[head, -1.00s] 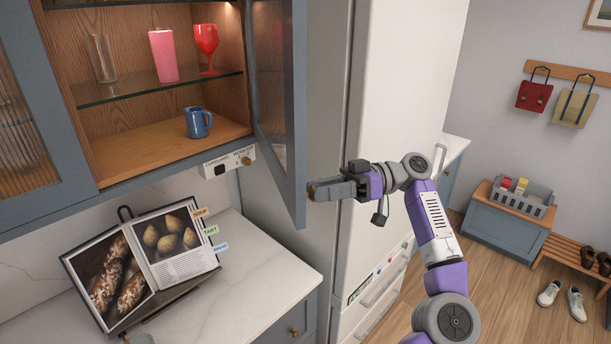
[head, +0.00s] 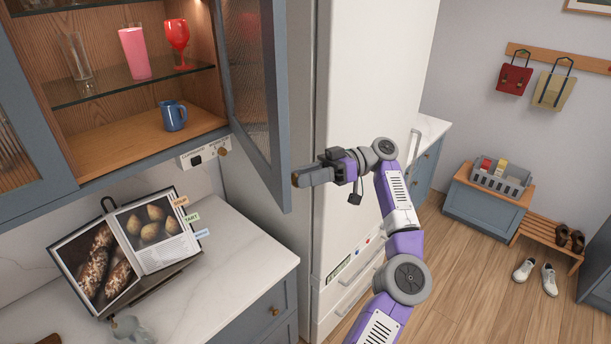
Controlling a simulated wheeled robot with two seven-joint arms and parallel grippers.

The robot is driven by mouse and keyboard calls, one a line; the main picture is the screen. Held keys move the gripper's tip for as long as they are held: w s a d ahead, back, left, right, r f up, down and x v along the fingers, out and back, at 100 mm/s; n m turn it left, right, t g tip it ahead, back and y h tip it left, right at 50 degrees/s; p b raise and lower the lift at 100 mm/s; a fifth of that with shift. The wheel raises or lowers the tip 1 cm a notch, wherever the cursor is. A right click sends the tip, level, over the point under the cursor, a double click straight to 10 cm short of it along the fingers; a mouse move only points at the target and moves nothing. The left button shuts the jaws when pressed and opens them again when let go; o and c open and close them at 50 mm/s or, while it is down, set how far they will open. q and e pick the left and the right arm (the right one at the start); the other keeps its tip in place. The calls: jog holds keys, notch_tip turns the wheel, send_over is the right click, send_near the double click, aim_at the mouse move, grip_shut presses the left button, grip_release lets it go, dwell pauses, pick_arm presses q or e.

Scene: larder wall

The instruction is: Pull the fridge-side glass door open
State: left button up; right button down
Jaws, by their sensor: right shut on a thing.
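The fridge-side glass door (head: 250,85) of the wall cabinet is swung wide open, its blue frame standing out from the cabinet in front of the fridge. My right gripper (head: 299,179) is shut at the door's free edge, low on the frame. I take it to be shut on the door's knob, which the fingers hide. Inside the cabinet a pink tumbler (head: 134,53), a red goblet (head: 177,42) and a clear glass (head: 75,56) stand on the glass shelf. A blue mug (head: 174,115) stands on the cabinet floor. My left gripper is not in view.
The white fridge (head: 375,70) stands right behind the door and my right arm. Below are a marble counter (head: 225,260) and an open cookbook (head: 130,250) on a stand. A bench with a grey crate (head: 505,180) and a shoe rack are at the right.

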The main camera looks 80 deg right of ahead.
jog(key=c, duration=0.8)
grip_release()
jog(key=shift+o, duration=0.2)
jog(key=shift+r, duration=0.15)
notch_tip(320, 180, up, 10)
jog(key=p, duration=0.3)
